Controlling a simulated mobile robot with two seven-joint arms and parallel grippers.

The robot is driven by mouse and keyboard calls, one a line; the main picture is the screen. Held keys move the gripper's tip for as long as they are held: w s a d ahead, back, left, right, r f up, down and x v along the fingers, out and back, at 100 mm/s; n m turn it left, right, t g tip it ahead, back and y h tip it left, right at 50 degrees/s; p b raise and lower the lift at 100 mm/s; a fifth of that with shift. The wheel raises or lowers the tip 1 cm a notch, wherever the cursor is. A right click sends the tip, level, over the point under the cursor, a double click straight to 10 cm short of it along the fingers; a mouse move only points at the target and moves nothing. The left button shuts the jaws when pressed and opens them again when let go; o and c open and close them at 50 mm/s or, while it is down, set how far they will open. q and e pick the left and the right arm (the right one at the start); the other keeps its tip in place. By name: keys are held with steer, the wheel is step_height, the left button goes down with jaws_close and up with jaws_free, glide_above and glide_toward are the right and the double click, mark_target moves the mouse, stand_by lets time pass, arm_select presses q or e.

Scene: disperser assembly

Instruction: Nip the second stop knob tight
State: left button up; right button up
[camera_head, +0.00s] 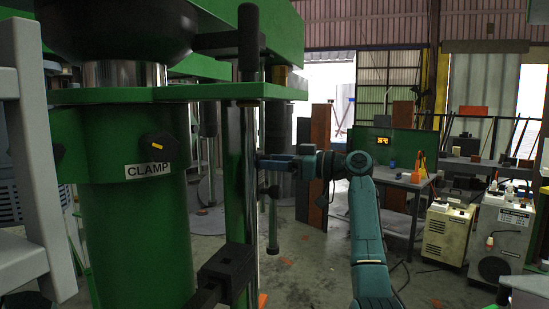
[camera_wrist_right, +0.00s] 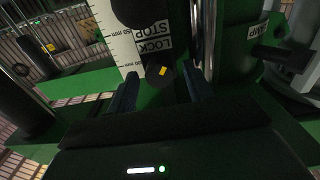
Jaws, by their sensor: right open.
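A round black stop knob (camera_wrist_right: 160,73) with a yellow mark shows in the right wrist view, beside a white "LOCK STOP" label (camera_wrist_right: 153,40). My right gripper (camera_wrist_right: 160,84) is open, with one dark finger on each side of the knob's near end. I cannot tell whether either finger touches it. In the head view my right gripper (camera_head: 272,163) reaches left to the green post (camera_head: 236,185) and its bright rod. The stop knob is not visible there. My left gripper is not in view.
A green column (camera_head: 130,225) with a "CLAMP" label and another black knob (camera_head: 158,147) stands left of the post. A green plate (camera_head: 180,93) overhangs it. A black block (camera_head: 225,270) sits low at the post. Benches and cabinets (camera_head: 500,235) stand at the right; some floor is open.

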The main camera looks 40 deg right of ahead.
steer(key=shift+w, duration=0.1)
steer(key=shift+c, duration=0.4)
steer(key=c, duration=0.9)
